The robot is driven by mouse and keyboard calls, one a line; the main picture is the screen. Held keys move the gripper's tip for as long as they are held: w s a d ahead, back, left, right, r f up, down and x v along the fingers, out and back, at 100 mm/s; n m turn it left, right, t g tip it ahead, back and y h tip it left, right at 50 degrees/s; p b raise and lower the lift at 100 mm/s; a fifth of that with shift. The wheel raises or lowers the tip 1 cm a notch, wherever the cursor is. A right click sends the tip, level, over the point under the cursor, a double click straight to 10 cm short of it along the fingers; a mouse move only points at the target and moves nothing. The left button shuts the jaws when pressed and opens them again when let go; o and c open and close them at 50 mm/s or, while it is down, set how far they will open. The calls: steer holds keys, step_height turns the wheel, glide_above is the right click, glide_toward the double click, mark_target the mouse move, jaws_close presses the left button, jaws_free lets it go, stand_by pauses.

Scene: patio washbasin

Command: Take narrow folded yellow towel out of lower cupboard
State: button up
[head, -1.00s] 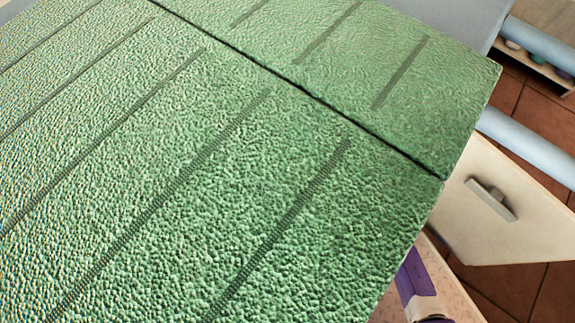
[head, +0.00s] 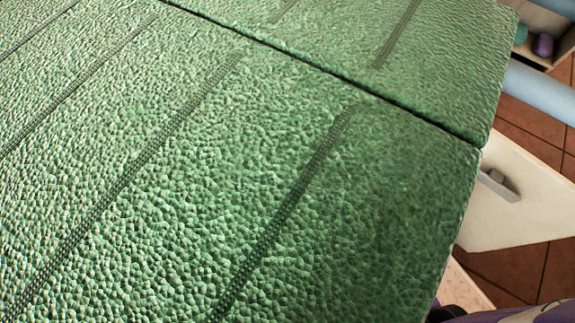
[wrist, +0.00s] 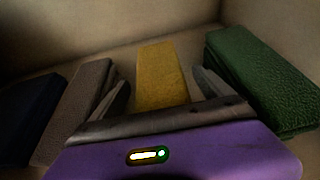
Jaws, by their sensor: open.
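The narrow folded yellow towel (wrist: 162,70) lies in the middle of the wrist view, inside the dim cupboard (wrist: 120,25). My gripper (wrist: 161,82) is open, with one dark finger on each side of the towel's near part in the picture. Whether the fingers touch it cannot be told. The towel's near end is hidden behind my gripper's body. In the head view only a purple part of my arm shows at the bottom right; the towel and fingers are not visible there.
A green folded towel (wrist: 262,85) lies right of the yellow one; a grey-brown one (wrist: 75,110) and a dark blue one (wrist: 25,115) lie left. A large green textured surface (head: 200,170) fills most of the head view. A cream panel with a grey handle (head: 500,187) stands at right.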

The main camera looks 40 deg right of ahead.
steer(key=shift+c, duration=0.4)
steer(key=shift+r, duration=0.1)
steer(key=c, duration=1.6)
